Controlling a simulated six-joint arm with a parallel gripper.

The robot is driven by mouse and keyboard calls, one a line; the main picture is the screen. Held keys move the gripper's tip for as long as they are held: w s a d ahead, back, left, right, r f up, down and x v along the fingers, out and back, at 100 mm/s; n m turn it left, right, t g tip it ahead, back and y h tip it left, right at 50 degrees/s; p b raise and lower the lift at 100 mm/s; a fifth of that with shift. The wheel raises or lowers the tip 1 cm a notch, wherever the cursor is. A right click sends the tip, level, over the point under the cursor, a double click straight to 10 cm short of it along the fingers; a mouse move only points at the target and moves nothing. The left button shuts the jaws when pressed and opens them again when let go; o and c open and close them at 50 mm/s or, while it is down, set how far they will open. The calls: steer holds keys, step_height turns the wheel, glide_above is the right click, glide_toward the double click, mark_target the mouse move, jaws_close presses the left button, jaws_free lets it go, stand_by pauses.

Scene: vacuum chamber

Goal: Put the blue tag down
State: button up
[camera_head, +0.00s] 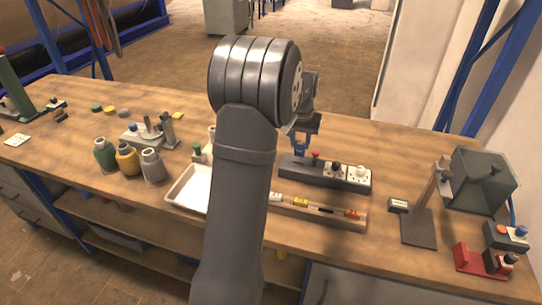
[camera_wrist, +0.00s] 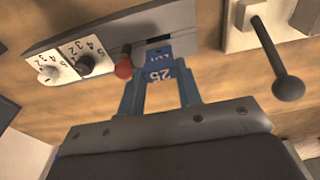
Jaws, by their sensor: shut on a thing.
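In the head view my gripper (camera_head: 300,149) is over the left end of the panel (camera_head: 323,177), and the tag cannot be told apart from the fingers. A red knob (camera_wrist: 124,67) sits close beside the tag.
Two numbered dials (camera_wrist: 88,62) are on the panel. A wooden rack (camera_head: 330,217) with small coloured pieces lies in front of it. A white tray (camera_head: 184,189) and several jars (camera_head: 127,160) stand left. A box on a stand (camera_head: 482,180) is at right.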

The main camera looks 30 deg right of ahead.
steer(key=shift+a, duration=0.1)
steer(key=s+a+r, duration=0.2)
steer(key=s+a, duration=0.1)
steer(key=a, duration=0.8)
steer(key=s+a+r, duration=0.3)
steer(key=a, duration=0.7)
steer(key=shift+w+a+f, duration=1.35)
steer(key=shift+w+f, duration=0.05)
steer(key=shift+f, duration=0.5)
steer(key=shift+w+a+f, duration=1.35)
steer(key=shift+w+f, duration=0.1)
steer(key=shift+f, duration=0.5)
steer(key=shift+w+a+f, duration=1.35)
steer(key=shift+w+f, duration=0.05)
steer(key=shift+f, duration=0.5)
steer(key=shift+f, duration=0.1)
steer(key=o, duration=0.9)
steer(key=shift+o, duration=0.2)
